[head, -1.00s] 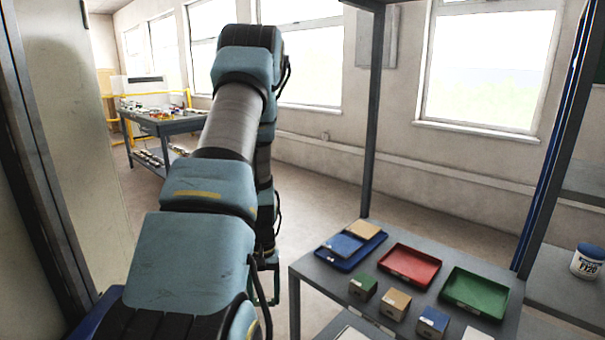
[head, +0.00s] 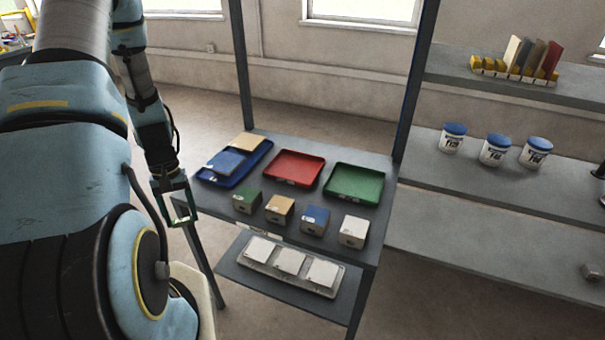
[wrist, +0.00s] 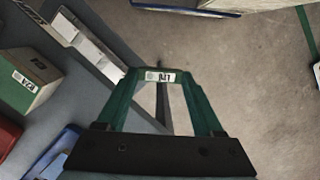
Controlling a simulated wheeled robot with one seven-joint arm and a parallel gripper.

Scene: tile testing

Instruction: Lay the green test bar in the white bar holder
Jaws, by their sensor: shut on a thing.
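My gripper (head: 182,208) hangs left of the grey table, near its left front corner. In the wrist view its two green fingers close in on the green test bar (wrist: 150,76), a small green piece with a white label between the fingertips. The bar is held above the floor and much of it is hidden by the fingers. A long white tray (head: 245,266) with three white slabs lies on the shelf below the tabletop. I cannot tell whether it is the white bar holder; nothing else in view is clearly one.
The grey table (head: 225,212) bears a blue tray (head: 208,180), a red tray (head: 292,183), a green tray (head: 355,198) and a row of small coloured blocks. A table post (head: 241,70) rises behind. Shelves at right hold white tubs (head: 496,154) and a yellow rack (head: 488,68).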

